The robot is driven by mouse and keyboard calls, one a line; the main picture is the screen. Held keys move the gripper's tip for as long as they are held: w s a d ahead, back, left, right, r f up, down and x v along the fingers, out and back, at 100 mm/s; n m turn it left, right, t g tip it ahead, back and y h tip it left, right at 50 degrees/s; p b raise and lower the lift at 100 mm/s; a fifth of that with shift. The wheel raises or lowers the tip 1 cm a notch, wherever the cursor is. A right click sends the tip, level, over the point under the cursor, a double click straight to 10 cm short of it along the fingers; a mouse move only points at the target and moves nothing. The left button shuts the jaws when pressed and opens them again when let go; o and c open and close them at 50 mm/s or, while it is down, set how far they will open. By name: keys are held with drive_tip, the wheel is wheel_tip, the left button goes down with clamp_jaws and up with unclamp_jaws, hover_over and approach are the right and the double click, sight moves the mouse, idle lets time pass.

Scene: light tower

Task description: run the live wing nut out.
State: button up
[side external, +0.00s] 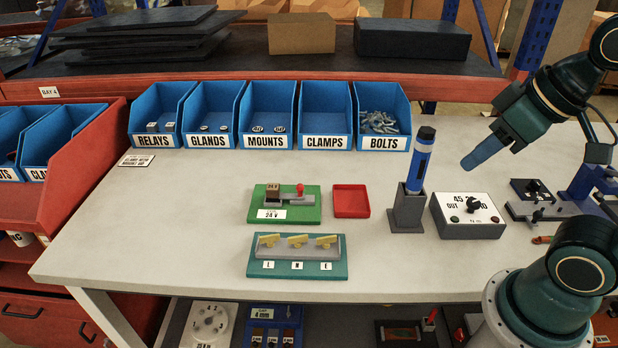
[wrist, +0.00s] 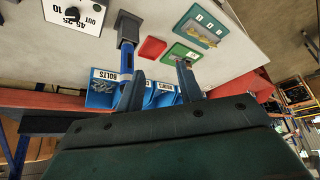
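A teal board (side external: 340,268) at the front middle of the bench carries a grey block with three yellow wing nuts in a row, over labels L, N and E. The live wing nut (side external: 267,240) is the left one, above L. The board also shows in the wrist view (wrist: 190,14), where its nuts are too small to tell apart. A blue and black driver-like tool (side external: 421,150) stands upright in a grey holder (side external: 407,215). My gripper (side external: 467,163) is raised to the right of the tool. In the wrist view (wrist: 160,69) its fingers are apart with nothing held.
A green board (side external: 312,215) marked 24 V, with a red knob, lies behind the teal board. A red tray (side external: 351,201) is beside it. A grey dial box (side external: 468,231) stands right of the holder. Blue bins (side external: 325,143) line the back.

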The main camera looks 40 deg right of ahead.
drive_tip(key=shift+c, duration=0.3)
drive_tip(key=shift+c, duration=0.7)
drive_tip(key=m+g+y, duration=0.3)
drive_tip(key=m+y, duration=0.1)
drive_tip(key=m, duration=2)
hover_over(272, 235)
drive_tip(key=s+d, duration=0.3)
drive_tip(key=d, duration=0.2)
wheel_tip(272, 235, down, 12)
drive_tip(key=shift+w+a+f, duration=0.2)
drive_tip(key=shift+f, duration=0.1)
drive_tip(key=shift+x, duration=6.8)
drive_tip(key=shift+s+f, duration=0.1)
drive_tip(key=shift+s, duration=0.05)
